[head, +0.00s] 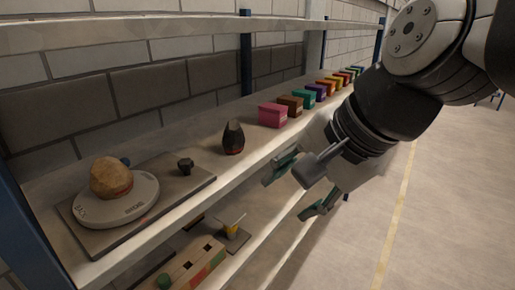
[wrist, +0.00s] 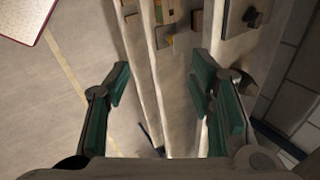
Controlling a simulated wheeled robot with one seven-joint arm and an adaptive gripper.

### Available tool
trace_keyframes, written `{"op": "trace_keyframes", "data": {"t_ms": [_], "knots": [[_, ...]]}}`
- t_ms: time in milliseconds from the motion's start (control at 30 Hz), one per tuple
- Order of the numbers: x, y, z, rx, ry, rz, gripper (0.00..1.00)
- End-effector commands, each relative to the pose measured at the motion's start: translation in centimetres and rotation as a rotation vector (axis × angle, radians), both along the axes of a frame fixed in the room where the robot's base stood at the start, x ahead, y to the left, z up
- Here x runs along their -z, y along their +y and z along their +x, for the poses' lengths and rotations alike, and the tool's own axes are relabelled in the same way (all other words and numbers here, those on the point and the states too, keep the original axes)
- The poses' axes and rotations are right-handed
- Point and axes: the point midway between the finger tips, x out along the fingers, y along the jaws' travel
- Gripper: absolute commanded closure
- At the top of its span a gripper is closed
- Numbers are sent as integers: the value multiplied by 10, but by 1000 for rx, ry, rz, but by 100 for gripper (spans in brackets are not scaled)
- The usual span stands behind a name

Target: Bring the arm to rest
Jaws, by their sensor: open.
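My arm reaches in from the upper right of the head view. My gripper (head: 300,190) is open and empty, with its green-padded fingers apart at the front edge of the upper shelf. In the wrist view my gripper (wrist: 160,105) shows its two fingers spread wide, with shelf edges and floor beyond them. Nothing is between the fingers. A dark pointed object (head: 233,138) stands on the upper shelf, left of the gripper and apart from it.
The upper shelf (head: 200,203) holds a round disc (head: 118,204) with a brown lump (head: 111,177), a small dark knob (head: 185,165), and a row of coloured bins, a pink one (head: 272,115) nearest. A lower shelf holds a wooden box (head: 190,265). Open floor (head: 450,180) lies right.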

Motion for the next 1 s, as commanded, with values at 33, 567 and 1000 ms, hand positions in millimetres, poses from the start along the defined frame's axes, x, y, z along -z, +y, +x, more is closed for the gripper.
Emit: {"op": "trace_keyframes", "data": {"t_ms": [33,567,1000], "knots": [[0,0,0,1,0,0,50],[18,-74,-39,-439,-157,-457,50],[28,-109,-60,-694,-179,-698,50]]}}
